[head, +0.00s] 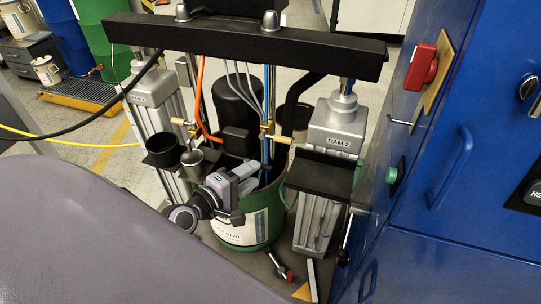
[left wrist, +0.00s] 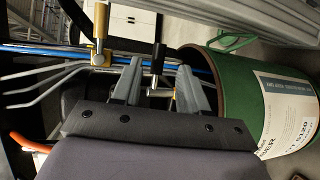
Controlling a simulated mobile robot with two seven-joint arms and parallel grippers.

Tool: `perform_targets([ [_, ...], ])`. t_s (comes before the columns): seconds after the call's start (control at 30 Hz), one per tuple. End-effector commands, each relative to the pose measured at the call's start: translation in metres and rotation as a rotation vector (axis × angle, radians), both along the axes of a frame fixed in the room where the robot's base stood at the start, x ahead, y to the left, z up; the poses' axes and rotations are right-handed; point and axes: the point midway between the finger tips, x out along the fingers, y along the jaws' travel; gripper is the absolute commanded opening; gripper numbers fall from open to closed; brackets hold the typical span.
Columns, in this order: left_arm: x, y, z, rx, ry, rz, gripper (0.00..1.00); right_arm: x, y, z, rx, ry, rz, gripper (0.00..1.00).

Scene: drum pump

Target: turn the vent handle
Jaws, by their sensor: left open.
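My left gripper (head: 250,177) is open and reaches over the near side of the green drum (head: 262,222), beside the blue pipes. In the left wrist view its two grey fingers (left wrist: 158,66) stand apart. A small handle with a black grip (left wrist: 158,58) and a metal stem, likely the vent handle, shows in the gap between them. Nothing is clamped. I cannot tell how deep the handle sits between the fingers. In the head view I cannot make the handle out behind the gripper. My right gripper is not in view.
A black crossbeam (head: 240,43) spans above the drum. The RAM 2 column (head: 338,125) stands right of it, with a blue cabinet (head: 450,170) farther right. Blue pipes (left wrist: 70,48), grey tubes and a brass fitting (left wrist: 101,25) run close to the fingers. An orange hose (head: 202,100) hangs behind.

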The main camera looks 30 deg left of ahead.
Motion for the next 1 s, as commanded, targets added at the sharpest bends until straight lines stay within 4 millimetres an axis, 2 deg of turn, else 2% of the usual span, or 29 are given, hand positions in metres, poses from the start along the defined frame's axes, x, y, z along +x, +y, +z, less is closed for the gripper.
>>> perform_targets([
  [0.17, 0.011, 0.000, 0.001, -0.025, -0.004, 0.006, 0.43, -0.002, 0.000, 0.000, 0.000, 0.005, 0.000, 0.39],
  [0.6, 0.061, -0.009, -0.010, -0.020, -0.002, 0.004, 0.43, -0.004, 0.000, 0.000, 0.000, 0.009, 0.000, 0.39],
  [1.0, 0.070, -0.011, -0.011, -0.019, -0.002, 0.004, 0.43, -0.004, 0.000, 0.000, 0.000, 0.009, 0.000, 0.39],
])
